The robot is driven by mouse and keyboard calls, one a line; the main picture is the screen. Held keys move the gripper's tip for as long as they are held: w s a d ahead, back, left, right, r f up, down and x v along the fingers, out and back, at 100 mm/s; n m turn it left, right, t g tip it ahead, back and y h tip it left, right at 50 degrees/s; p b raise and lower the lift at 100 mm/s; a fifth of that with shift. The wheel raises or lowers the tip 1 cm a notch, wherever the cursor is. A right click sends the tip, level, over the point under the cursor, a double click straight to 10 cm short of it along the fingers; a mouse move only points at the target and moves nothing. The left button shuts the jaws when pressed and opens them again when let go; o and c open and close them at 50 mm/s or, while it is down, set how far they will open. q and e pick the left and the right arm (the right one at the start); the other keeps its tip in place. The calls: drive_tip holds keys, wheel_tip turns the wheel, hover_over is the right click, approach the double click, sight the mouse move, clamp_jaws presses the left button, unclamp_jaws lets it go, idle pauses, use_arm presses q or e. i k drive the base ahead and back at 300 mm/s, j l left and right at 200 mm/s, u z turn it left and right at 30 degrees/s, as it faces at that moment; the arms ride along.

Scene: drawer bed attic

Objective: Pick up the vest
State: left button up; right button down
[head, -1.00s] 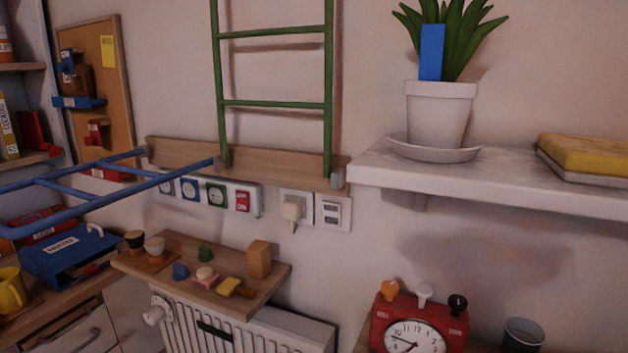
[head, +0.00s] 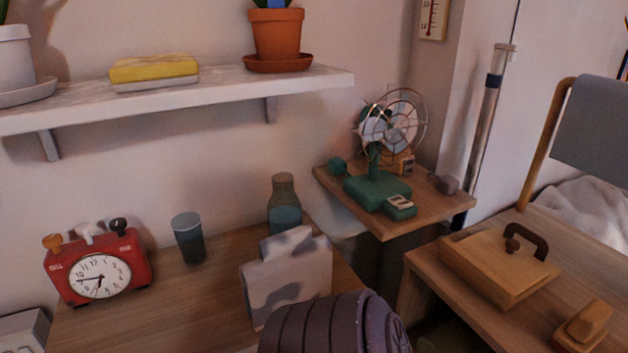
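A dark purple, ribbed, rounded thing (head: 340,325) shows at the bottom centre of the head view, cut off by the lower edge. It looks padded and may be the vest, but I cannot tell for sure. It stands in front of a pale grey folded or slatted object (head: 288,278) on the wooden desk. Neither of my grippers is in view.
The desk (head: 160,310) holds a red clock (head: 100,268), a dark cup (head: 188,238) and a bottle (head: 285,205). A white shelf (head: 215,92) hangs above. A green fan (head: 378,185) stands on a small wall shelf. A wooden case (head: 498,265) lies on the right-hand table.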

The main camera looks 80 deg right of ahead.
sight(292, 267)
drive_tip(key=z, duration=2.35)
